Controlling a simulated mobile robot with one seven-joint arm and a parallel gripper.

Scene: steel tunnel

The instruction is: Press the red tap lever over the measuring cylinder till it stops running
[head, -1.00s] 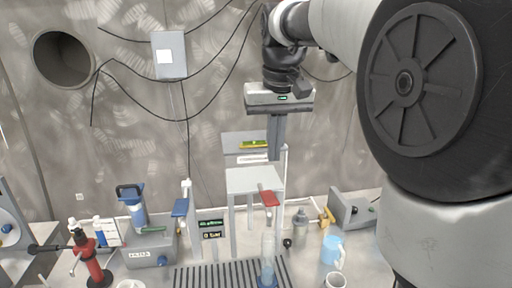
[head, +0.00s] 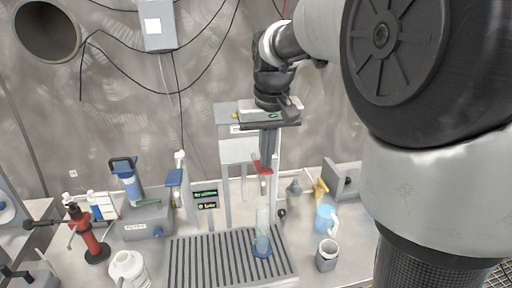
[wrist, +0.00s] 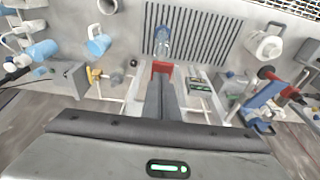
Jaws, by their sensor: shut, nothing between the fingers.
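The red tap lever (head: 257,168) sits at the front of a pale tap stand (head: 238,151). In the wrist view the red lever (wrist: 162,67) shows just beyond my fingertips. The clear measuring cylinder (head: 262,222), with a blue base, stands upright on the slatted drip tray (head: 205,262), below the lever. The cylinder also shows in the wrist view (wrist: 161,42). My gripper (head: 268,167) is shut and empty, pointing down with its tips at the lever. I cannot tell whether they touch it. Any water stream or fill level is too small to make out.
A blue lever (head: 174,178) and a small display (head: 206,199) are left of the stand.

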